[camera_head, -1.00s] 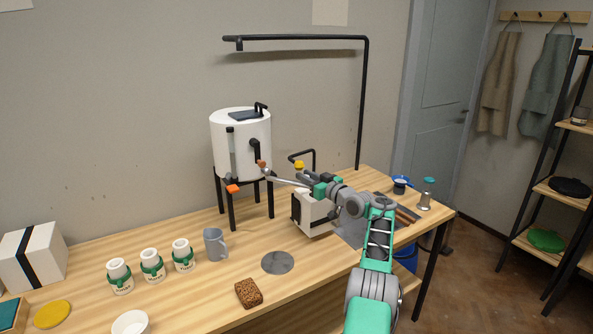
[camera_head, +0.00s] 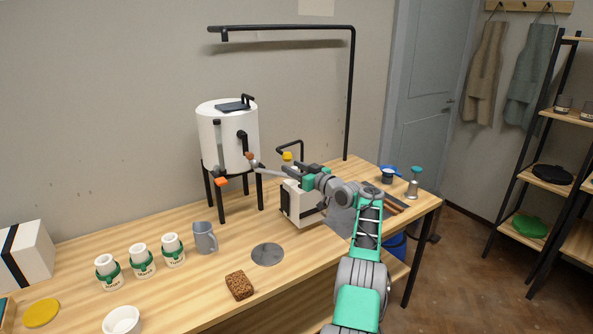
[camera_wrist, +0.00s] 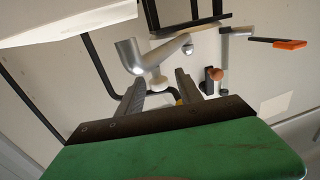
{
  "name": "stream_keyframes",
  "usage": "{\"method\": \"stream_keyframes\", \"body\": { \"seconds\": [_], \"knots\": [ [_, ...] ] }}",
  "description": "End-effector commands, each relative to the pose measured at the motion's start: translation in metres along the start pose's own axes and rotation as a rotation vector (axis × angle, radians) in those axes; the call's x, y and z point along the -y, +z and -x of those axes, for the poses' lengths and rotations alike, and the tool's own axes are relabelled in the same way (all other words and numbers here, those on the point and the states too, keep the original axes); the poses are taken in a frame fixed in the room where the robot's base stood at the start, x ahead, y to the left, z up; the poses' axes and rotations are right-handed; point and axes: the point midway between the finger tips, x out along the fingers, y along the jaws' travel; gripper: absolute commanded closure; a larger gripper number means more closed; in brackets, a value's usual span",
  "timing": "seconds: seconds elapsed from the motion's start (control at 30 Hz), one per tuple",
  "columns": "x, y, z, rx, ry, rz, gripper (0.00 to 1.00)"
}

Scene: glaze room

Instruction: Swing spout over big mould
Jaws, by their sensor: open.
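The grey spout (camera_head: 270,171) reaches right from the white tank (camera_head: 228,138), with an orange-brown knob near its tank end. My gripper (camera_head: 291,176) is open at the spout's outer end. In the wrist view the spout (camera_wrist: 160,55) has a bent end and a pale round knob (camera_wrist: 158,83) under it. The gripper's two fingers (camera_wrist: 158,92) stand apart on either side of this knob; I cannot tell whether they touch it. A white block with a dark strap (camera_head: 298,206) stands below my gripper, partly hidden. Another white block with a black strap (camera_head: 27,255) stands at the far left.
Three small white jars with green bands (camera_head: 143,260), a grey mug (camera_head: 204,237), a grey disc (camera_head: 267,254) and a brown sponge (camera_head: 239,286) are on the table. A black overhead bar (camera_head: 280,28) spans behind. An orange lever (camera_head: 221,182) juts below the tank.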

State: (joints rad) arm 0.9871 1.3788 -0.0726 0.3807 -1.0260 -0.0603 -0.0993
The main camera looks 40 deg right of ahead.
Motion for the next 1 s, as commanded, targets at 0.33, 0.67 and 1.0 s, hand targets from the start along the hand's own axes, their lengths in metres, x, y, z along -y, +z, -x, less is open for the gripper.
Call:
{"method": "stream_keyframes", "body": {
  "seconds": [0.33, 0.67, 1.0],
  "knots": [
    [0.0, 0.004, 0.026, 0.0, 0.001, 0.001, 0.57],
    [0.0, 0.001, 0.074, 0.0, 0.001, 0.0, 0.57],
    [0.001, 0.0, 0.077, 0.001, -0.001, 0.0, 0.62]
  ]
}}
